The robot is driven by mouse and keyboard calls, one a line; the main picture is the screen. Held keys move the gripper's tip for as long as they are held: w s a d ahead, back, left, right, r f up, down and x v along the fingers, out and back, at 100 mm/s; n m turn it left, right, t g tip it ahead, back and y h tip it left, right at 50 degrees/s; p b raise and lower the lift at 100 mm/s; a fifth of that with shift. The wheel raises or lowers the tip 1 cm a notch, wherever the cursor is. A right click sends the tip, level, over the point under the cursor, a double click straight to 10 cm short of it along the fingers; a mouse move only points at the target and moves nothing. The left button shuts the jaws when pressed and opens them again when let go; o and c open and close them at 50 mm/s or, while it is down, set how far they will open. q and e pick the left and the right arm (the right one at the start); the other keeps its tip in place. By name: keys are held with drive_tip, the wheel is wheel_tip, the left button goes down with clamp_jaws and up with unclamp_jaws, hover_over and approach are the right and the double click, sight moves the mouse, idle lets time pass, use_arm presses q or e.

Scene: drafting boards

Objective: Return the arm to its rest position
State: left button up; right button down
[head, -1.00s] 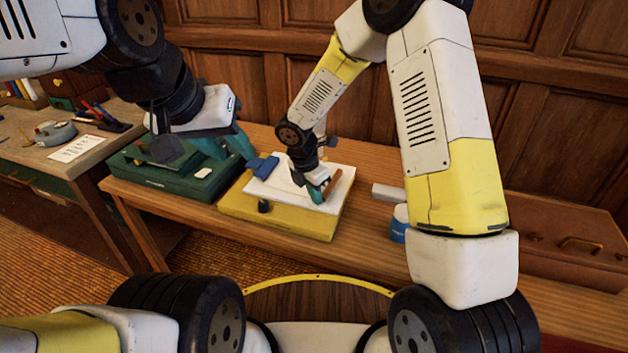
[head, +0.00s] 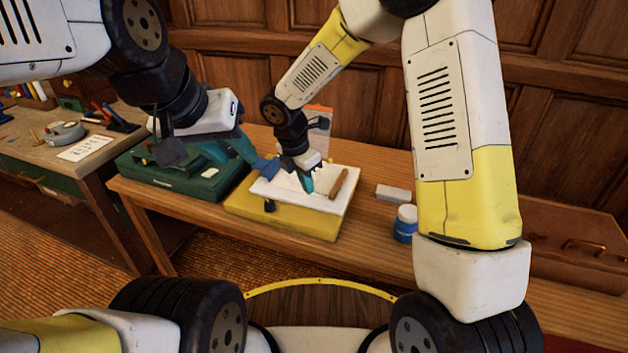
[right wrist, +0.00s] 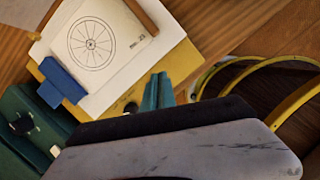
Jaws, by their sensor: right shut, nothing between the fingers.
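My right gripper (head: 308,184) is shut and empty above the white sheet (head: 290,190) on the yellow drafting board (head: 290,221). Its teal fingertips (right wrist: 158,91) are together in the right wrist view. A brown wooden bar (head: 345,183) lies on the sheet to the right of the gripper, apart from it. The sheet bears a spoked wheel drawing (right wrist: 91,44). A blue block (right wrist: 62,82) sits at the sheet's left edge. My left gripper (head: 232,150) hangs over the green board at left; its teal fingers overlap in the picture, so its opening is unclear.
A green board or case (head: 185,187) stands left of the yellow board. A blue-and-white jar (head: 405,223) and a pale block (head: 394,193) are to the right. A brown case (head: 575,240) lies at far right. A second desk (head: 40,155) stands at left.

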drive_tip(key=s+d+r+m+t+y, duration=0.1)
drive_tip(key=s+d+r+m, duration=0.3)
drive_tip(key=d+r+m, duration=0.3)
drive_tip(key=s+d+r+m, duration=0.4)
drive_tip(key=d+r+m, duration=0.1)
drive_tip(key=r, duration=0.4)
drive_tip(key=s+d+r+m+t+y, duration=0.1)
drive_tip(key=s+d+r+m, duration=0.1)
drive_tip(key=s+m, duration=0.4)
drive_tip(key=s+d+r+m+t+y, duration=0.2)
drive_tip(key=s+d+r+m, duration=0.1)
drive_tip(key=s+m, duration=0.3)
drive_tip(key=shift+d+r+m, duration=0.35)
drive_tip(key=shift+r+m, duration=0.2)
drive_tip(key=shift+m, duration=0.45)
